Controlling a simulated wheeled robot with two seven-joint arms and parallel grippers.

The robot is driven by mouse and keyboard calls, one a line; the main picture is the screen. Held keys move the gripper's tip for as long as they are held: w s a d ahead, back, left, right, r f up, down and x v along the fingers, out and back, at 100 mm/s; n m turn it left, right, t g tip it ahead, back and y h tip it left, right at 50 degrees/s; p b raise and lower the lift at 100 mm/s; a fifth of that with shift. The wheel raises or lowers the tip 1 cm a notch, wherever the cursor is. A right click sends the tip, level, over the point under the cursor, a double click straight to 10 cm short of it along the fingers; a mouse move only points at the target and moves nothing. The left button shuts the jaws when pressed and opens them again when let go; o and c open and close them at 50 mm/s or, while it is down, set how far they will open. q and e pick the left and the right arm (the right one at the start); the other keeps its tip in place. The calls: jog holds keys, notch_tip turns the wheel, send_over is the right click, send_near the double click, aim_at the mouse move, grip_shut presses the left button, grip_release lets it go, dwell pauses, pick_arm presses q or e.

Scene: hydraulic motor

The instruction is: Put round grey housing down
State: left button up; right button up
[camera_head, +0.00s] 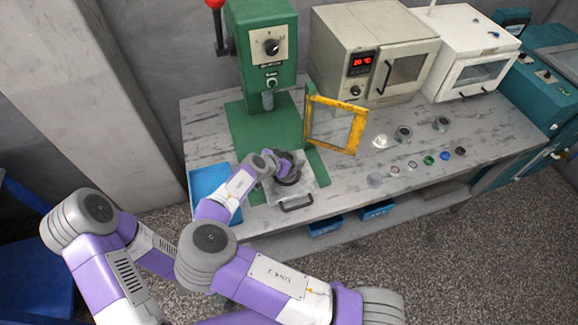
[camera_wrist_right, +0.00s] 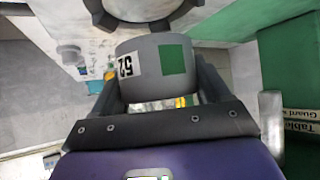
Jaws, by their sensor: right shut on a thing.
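The round grey housing (camera_wrist_right: 150,62), a short cylinder with a "52" label and a green square, sits between the fingers of my right gripper (camera_wrist_right: 160,85). The gripper is shut on it. In the head view my right gripper (camera_head: 277,166) is over the light square plate with a black handle (camera_head: 297,202), in front of the green press. A dark ring-shaped part (camera_wrist_right: 143,12) shows just beyond the housing in the wrist view. I cannot tell whether the housing touches the plate. My left gripper is not in view.
The green press (camera_head: 266,50) stands behind, with an open yellow-framed guard (camera_head: 335,122) to its right. A blue tray (camera_head: 212,183) lies left of the plate. Several small parts, including a green ring (camera_head: 429,160), lie on the bench at right. Ovens (camera_head: 375,50) stand behind.

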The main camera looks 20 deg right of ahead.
notch_tip(320, 180, down, 4)
jog(key=shift+r, duration=0.1)
jog(key=shift+c, duration=0.6)
jog(key=o, duration=1.4)
jog(key=shift+o, duration=0.2)
